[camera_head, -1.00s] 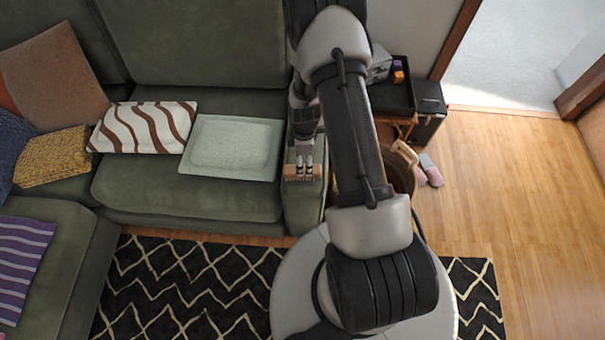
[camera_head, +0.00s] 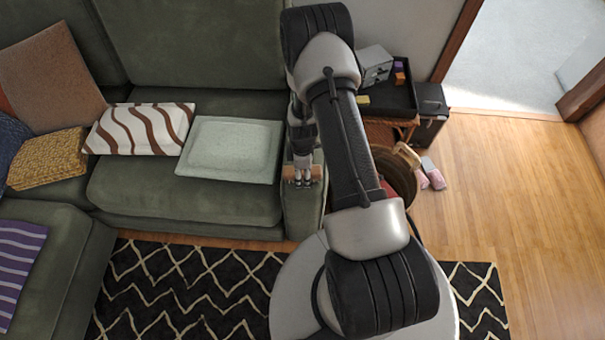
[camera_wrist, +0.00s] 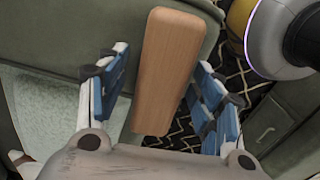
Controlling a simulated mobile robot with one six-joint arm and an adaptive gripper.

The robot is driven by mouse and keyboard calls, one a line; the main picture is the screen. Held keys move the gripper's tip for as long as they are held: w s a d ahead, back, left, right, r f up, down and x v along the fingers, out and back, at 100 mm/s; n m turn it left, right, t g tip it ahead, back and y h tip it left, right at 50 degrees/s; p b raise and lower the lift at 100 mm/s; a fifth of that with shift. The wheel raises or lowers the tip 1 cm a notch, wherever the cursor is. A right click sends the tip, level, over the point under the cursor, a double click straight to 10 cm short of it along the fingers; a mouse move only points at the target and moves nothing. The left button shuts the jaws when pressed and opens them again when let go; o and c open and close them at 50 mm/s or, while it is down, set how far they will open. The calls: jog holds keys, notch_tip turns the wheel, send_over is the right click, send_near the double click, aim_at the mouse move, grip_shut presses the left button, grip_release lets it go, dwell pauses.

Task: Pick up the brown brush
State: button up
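The brown brush (camera_wrist: 168,65) shows in the wrist view as a smooth wooden block, lying lengthwise between my two fingers. My gripper (camera_wrist: 160,105) is open, with a finger on each side and visible gaps to the wood. In the head view the brush (camera_head: 317,172) lies across the top of the green sofa arm (camera_head: 303,212). My gripper (camera_head: 302,182) points down over its middle and hides part of it. The underside of the brush is hidden.
A pale green tray-like cushion (camera_head: 230,150) and a striped cushion (camera_head: 140,128) lie on the seat to the left. A basket (camera_head: 398,180) and a black tray table (camera_head: 392,100) stand right of the sofa arm. A patterned rug (camera_head: 180,285) covers the floor in front.

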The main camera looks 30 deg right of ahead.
jog(key=c, duration=1.2)
jog(key=shift+o, duration=0.2)
jog(key=shift+r, duration=0.1)
notch_tip(320, 180, up, 20)
jog(key=p, duration=0.5)
jog(key=shift+p, duration=0.4)
